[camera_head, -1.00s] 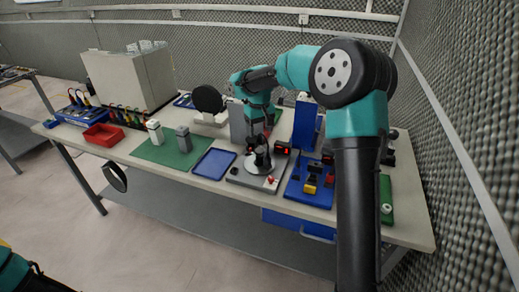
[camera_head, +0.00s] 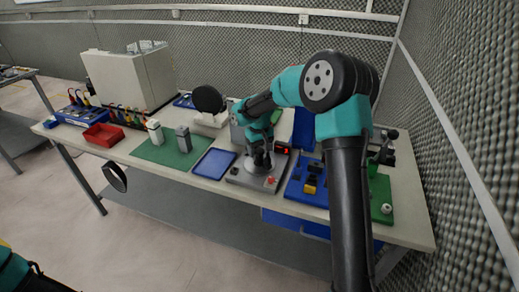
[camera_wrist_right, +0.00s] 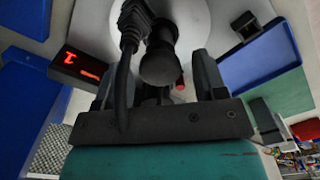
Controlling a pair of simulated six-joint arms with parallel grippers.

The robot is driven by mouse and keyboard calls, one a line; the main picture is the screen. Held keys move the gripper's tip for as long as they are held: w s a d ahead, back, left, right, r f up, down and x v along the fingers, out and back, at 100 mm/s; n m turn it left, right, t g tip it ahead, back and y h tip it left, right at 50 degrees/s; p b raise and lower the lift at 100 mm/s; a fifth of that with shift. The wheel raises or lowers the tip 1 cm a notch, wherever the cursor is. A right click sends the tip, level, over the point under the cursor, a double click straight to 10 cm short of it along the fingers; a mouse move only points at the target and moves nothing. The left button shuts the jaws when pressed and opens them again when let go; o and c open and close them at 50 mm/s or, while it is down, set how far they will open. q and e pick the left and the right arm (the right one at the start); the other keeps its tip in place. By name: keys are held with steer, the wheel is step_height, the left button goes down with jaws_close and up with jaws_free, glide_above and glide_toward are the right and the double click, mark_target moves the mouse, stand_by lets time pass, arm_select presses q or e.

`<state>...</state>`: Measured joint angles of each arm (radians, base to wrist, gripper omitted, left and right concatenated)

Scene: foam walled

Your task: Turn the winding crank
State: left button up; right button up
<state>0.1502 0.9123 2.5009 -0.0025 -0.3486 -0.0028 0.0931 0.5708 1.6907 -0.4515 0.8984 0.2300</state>
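The winding station is a grey base (camera_head: 240,180) near the table's front edge, with a round pale crank disc (camera_wrist_right: 205,25) on it. In the head view my right gripper (camera_head: 260,160) is low over this disc and hides much of it. In the right wrist view a dark upright crank handle (camera_wrist_right: 160,62) stands between the two spread fingers of my right gripper (camera_wrist_right: 158,85). Gaps show on both sides of the handle, so the fingers look open around it. My left gripper is out of sight; only part of that arm shows at bottom left.
A red-lit display (camera_head: 282,150) stands just behind the base. A blue tray (camera_head: 214,163) lies to its left and a blue fixture board (camera_head: 297,186) to its right. A red bin (camera_head: 103,136) and a green mat (camera_head: 160,151) are farther left.

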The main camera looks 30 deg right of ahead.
steer(key=c, duration=0.8)
steer(key=shift+n, duration=0.7)
steer(key=shift+c, duration=0.2)
steer(key=shift+n, duration=5.2)
steer(key=shift+r+n, duration=0.1)
steer(key=shift+n, duration=1.6)
steer(key=shift+n, duration=0.3)
